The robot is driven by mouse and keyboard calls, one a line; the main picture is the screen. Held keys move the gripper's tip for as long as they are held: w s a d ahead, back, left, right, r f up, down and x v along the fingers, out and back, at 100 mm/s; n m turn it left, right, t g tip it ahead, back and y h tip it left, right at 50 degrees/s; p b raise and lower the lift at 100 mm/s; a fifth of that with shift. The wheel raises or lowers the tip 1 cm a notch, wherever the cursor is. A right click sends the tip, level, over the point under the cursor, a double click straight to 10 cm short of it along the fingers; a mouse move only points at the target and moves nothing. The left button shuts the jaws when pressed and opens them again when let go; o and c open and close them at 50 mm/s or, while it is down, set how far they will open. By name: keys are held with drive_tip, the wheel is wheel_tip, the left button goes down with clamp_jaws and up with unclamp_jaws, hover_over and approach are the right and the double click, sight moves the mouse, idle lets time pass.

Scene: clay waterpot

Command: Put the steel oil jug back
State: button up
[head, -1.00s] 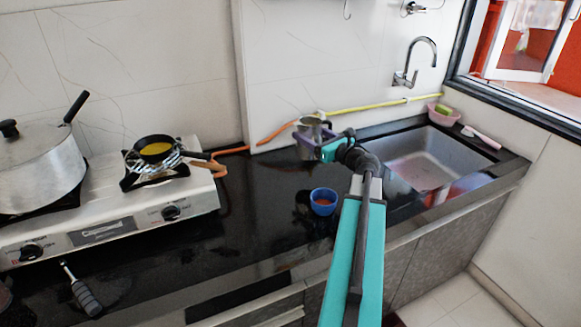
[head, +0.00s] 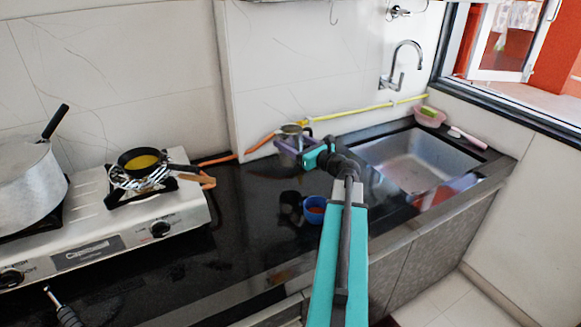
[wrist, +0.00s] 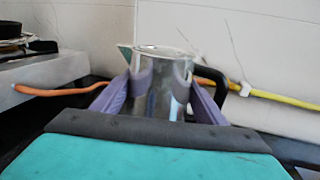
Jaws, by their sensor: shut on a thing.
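The steel oil jug (wrist: 158,92) is a shiny metal jug with a dark handle on its right and a spout at its upper left in the wrist view. My gripper (wrist: 156,92) has its purple fingers shut around the jug's body, one on each side. In the head view the jug (head: 292,130) shows small near the back wall, upright, with my gripper (head: 292,148) around it. The jug's base is hidden, so I cannot tell whether it touches the counter.
A blue cup (head: 315,209) stands on the black counter (head: 250,235), just left of my arm. The gas stove (head: 100,240) with a small pan (head: 142,162) is at left. The sink (head: 415,160) is at right. An orange and yellow hose (head: 350,112) runs along the wall.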

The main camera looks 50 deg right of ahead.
sight(291, 161)
drive_tip(key=shift+f, duration=2.25)
drive_tip(key=shift+f+p, duration=0.45)
drive_tip(key=shift+f, duration=1.4)
drive_tip(key=shift+f+b, duration=0.2)
drive_tip(key=shift+b, duration=0.1)
drive_tip(key=o, duration=1.4)
drive_tip(key=shift+o, duration=0.2)
drive_tip(key=shift+r, duration=0.15)
drive_tip(key=shift+r+p, duration=0.1)
drive_tip(key=shift+p, duration=0.3)
drive_tip(key=s, duration=0.4)
drive_tip(key=s+b, duration=0.1)
drive_tip(key=s, duration=0.3)
drive_tip(key=s+b, duration=0.1)
drive_tip(key=s, duration=0.3)
drive_tip(key=shift+a, duration=0.25)
drive_tip(key=shift+s, duration=0.15)
